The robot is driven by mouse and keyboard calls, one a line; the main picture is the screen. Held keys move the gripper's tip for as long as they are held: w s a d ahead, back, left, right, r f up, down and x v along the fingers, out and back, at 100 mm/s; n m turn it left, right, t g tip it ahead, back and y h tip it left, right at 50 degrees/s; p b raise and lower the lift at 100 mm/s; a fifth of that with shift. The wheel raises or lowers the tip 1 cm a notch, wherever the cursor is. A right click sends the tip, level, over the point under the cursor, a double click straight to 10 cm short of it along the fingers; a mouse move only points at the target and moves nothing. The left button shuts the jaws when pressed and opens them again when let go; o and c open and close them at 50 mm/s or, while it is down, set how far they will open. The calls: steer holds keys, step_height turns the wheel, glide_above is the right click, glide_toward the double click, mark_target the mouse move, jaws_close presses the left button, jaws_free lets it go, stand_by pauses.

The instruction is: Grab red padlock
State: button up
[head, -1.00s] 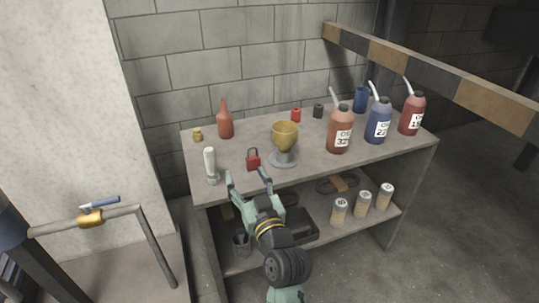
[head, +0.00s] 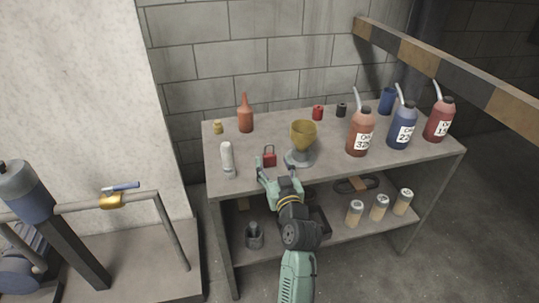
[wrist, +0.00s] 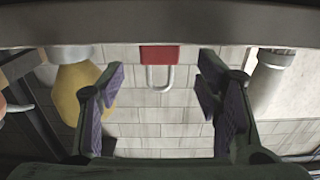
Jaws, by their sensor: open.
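The red padlock (head: 270,157) stands upright near the front edge of the table top, its shackle up, between a white tube and a gold goblet. In the wrist view the padlock (wrist: 160,62) appears upside down, centred between the two fingers and beyond their tips. My gripper (head: 277,172) is open and empty at the table's front edge, just in front of the padlock. The gripper's fingers (wrist: 160,85) stand apart on both sides of the padlock in the wrist view, not touching it.
The white tube (head: 227,158) is left of the padlock and the gold goblet (head: 302,137) is close on its right. An orange bottle (head: 245,115) and several oil bottles (head: 361,132) stand further off. The table (head: 400,168) has a lower shelf with cans.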

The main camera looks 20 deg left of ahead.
mark_target(269, 155)
steer(key=shift+x, duration=1.15)
steer(key=shift+c, duration=0.5)
steer(key=c, duration=1.2)
